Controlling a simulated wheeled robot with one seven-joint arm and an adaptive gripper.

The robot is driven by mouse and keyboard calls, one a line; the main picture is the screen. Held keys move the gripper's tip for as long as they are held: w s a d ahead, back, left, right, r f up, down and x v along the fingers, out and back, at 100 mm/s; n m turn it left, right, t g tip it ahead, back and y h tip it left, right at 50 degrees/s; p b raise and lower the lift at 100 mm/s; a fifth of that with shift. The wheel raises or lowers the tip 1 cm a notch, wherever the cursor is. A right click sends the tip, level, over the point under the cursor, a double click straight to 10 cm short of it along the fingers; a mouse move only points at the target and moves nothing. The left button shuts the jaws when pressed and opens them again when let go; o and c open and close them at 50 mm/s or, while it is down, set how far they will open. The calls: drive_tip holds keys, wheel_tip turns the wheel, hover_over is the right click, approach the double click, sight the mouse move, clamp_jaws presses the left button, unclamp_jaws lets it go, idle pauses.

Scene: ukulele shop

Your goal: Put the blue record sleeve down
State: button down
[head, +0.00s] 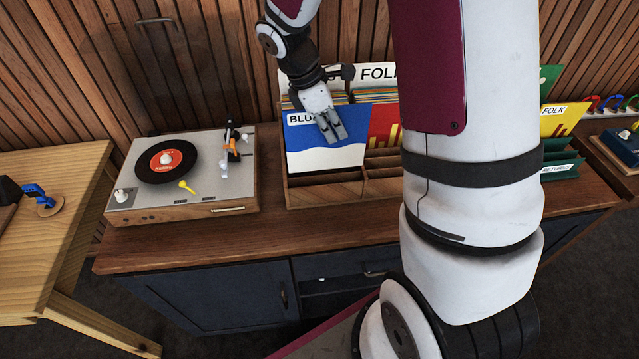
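The blue record sleeve (303,138), blue above and white below with a wavy border, stands upright in the front left part of a wooden record crate (325,192). A white label starting "BLU" shows at its top left. My gripper (331,127) reaches down from above, and its two grey fingers lie close together over the sleeve's upper middle. I cannot tell whether the fingers pinch the sleeve or are only in front of it.
A turntable (222,181) with a black record (166,161) sits left of the crate. A red sleeve (384,125) stands to its right. My arm hides the crate's right side. Green and yellow sleeves (562,120) stand further right. Bare counter (270,232) runs along the front.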

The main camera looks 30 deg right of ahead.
sight(331, 164)
drive_tip(key=shift+w+f, duration=0.2)
drive_tip(key=shift+f, duration=0.1)
wheel_tip(331, 164, down, 9)
drive_tip(key=shift+w+d+f+p, duration=0.1)
drive_tip(key=shift+f+p, duration=0.05)
drive_tip(key=shift+p, duration=0.15)
drive_tip(key=shift+f, duration=0.1)
drive_tip(key=shift+f, duration=0.55)
drive_tip(key=c, duration=1.8)
unclamp_jaws()
drive_tip(key=shift+r, duration=0.15)
